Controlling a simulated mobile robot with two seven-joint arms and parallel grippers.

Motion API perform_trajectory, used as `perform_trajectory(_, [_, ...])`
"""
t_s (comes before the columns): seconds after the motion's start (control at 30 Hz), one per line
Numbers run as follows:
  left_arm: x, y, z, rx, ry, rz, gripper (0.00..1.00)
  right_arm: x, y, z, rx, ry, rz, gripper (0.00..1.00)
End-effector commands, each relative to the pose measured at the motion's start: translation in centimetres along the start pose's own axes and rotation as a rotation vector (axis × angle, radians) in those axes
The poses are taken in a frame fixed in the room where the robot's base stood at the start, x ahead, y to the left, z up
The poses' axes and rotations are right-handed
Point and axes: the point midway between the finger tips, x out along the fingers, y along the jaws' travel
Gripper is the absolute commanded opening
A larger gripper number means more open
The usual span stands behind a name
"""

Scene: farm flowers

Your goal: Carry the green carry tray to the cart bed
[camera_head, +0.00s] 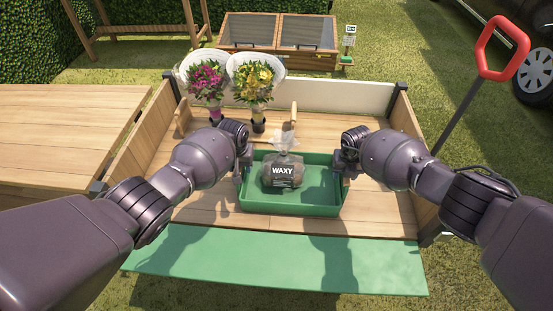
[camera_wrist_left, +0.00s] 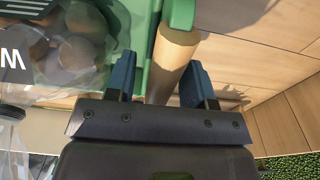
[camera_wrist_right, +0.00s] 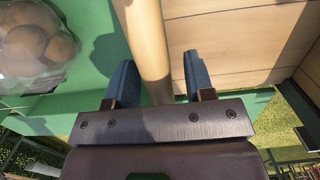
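The green carry tray (camera_head: 290,208) appears to rest on the boards of the wooden cart bed (camera_head: 205,205), near its front edge. A clear bag of brown produce labelled WAXY (camera_head: 283,172) is inside it. My left gripper (camera_head: 240,172) is at the tray's left end. In the left wrist view its fingers are open on either side of a round wooden handle (camera_wrist_left: 173,60). My right gripper (camera_head: 346,172) is at the right end, its fingers open around the other handle (camera_wrist_right: 148,45), with gaps beside it. The fingertips are small and partly hidden in the head view.
Two wrapped bouquets (camera_head: 206,80) (camera_head: 253,80) stand at the bed's back left. A wooden-handled tool (camera_head: 290,118) lies behind the tray. Side boards flank the bed. A green panel (camera_head: 280,260) extends in front; a wooden table (camera_head: 60,130) stands left.

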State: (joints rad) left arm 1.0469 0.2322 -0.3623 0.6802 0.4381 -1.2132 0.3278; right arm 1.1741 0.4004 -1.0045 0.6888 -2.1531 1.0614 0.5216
Motion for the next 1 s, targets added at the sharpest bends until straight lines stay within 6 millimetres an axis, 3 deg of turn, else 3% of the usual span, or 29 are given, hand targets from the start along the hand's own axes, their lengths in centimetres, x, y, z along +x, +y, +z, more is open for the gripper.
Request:
perform_trajectory(0.57, [-0.1, 0.0, 0.1, 0.000, -0.003, 0.000, 0.48, 0.1, 0.0, -0.1, 0.000, 0.002, 0.000, 0.48])
perform_trajectory(1.0, [-4.6, 0.0, 0.1, 0.001, -0.001, 0.001, 0.48, 0.1, 0.0, -0.1, 0.000, 0.002, 0.000, 0.48])
